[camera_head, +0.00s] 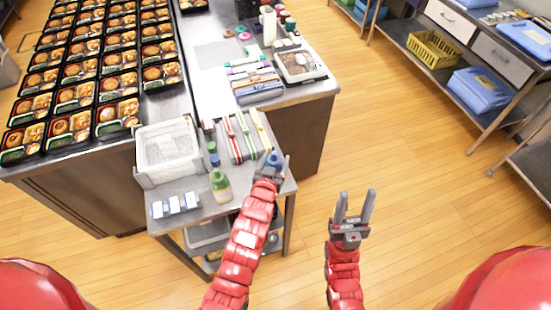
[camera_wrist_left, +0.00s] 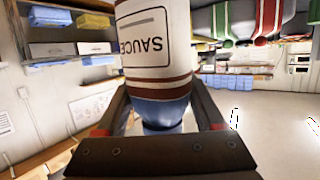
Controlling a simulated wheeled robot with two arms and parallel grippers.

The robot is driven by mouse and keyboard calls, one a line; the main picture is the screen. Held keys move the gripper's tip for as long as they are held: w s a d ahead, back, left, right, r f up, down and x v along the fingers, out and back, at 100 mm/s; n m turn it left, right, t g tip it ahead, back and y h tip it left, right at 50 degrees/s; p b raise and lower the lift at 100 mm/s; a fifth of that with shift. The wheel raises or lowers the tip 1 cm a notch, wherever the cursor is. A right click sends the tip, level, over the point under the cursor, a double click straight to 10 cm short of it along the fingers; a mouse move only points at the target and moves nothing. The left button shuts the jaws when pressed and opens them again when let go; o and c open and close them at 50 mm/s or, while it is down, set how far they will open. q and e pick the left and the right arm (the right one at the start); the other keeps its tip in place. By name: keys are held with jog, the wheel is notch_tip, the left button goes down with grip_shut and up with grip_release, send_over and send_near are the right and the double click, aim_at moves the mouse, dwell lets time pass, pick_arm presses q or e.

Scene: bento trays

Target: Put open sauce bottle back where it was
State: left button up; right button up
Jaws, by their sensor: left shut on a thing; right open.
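The sauce bottle (camera_wrist_left: 158,60) fills the middle of the left wrist view, with "SAUCE" on its white label, brown bands and a blue end. My left gripper (camera_head: 270,165) is shut on it, with one finger on each side of the blue end. In the head view only a small blue part of the bottle (camera_head: 275,159) shows, over the right edge of the small side table (camera_head: 255,190). Whether it touches the table I cannot tell. My right gripper (camera_head: 356,195) is open and empty, over the floor to the right.
A green and yellow bottle (camera_head: 220,185) stands on the side table, near a white bin (camera_head: 167,157). Bottles with red, green and yellow stripes (camera_head: 245,132) lie behind the gripper. Bento trays (camera_head: 118,117) fill the left counter. Floor at right is clear.

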pick_arm(q)
jog(key=o, duration=0.4)
jog(key=shift+o, duration=1.3)
